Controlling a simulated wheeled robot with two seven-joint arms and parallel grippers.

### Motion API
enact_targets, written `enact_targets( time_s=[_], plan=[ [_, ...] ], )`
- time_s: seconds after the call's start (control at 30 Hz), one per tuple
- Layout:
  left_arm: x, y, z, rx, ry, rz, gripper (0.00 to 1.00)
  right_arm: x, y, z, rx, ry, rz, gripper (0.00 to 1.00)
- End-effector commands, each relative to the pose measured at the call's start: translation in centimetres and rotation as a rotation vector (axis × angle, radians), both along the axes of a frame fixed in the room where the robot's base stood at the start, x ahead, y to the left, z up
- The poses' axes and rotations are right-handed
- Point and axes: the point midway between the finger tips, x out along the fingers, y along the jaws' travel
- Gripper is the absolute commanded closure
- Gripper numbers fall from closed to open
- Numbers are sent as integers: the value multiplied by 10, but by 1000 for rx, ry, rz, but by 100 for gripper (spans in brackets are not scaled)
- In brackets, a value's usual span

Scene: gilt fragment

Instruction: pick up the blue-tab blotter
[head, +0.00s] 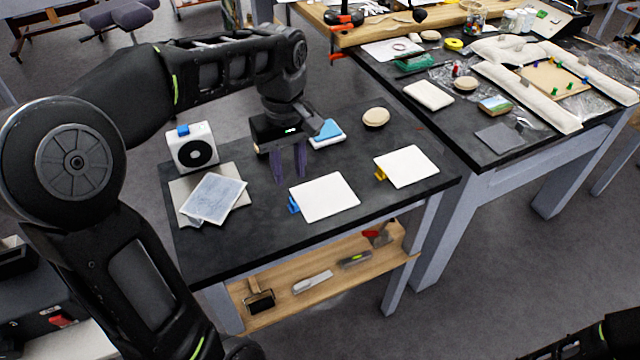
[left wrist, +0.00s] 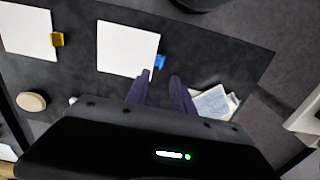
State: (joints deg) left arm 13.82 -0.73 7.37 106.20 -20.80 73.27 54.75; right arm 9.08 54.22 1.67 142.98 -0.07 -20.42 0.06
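The blue-tab blotter is a white square sheet (head: 326,197) lying flat on the dark table, with a blue tab (head: 293,205) on its left edge. It also shows in the left wrist view (left wrist: 124,48), its tab pointing right. A similar white blotter with a yellow tab (head: 407,166) lies to its right. My left gripper (head: 289,180) points down above the table, behind and left of the blue tab. Its two purple fingers are apart with nothing between them. In the left wrist view the fingertips (left wrist: 160,74) are near the blue tab. My right gripper is not seen.
A white box with a black round face (head: 192,148) and a stack of sheets (head: 214,199) stand at the table's left. A blue-and-white block (head: 327,134) and a round tan disc (head: 376,117) lie behind. A cluttered second table (head: 500,160) stands at the right.

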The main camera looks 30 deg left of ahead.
Motion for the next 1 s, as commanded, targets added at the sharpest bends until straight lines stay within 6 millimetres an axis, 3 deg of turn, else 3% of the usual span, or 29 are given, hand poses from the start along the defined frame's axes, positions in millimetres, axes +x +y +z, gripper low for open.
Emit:
enact_targets(
  time_s=[0.23, 0.5, 0.83, 1.0],
  plan=[
    [0, 0, -2, -1, 1, -1, 71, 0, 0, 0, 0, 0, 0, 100],
    [0, 0, -26, -1, 3, -2, 71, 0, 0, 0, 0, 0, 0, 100],
    [0, 0, -29, -1, 1, -2, 71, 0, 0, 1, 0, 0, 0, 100],
    [-1, 0, -46, -2, 5, -2, 71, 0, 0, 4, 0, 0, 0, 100]
  ],
)
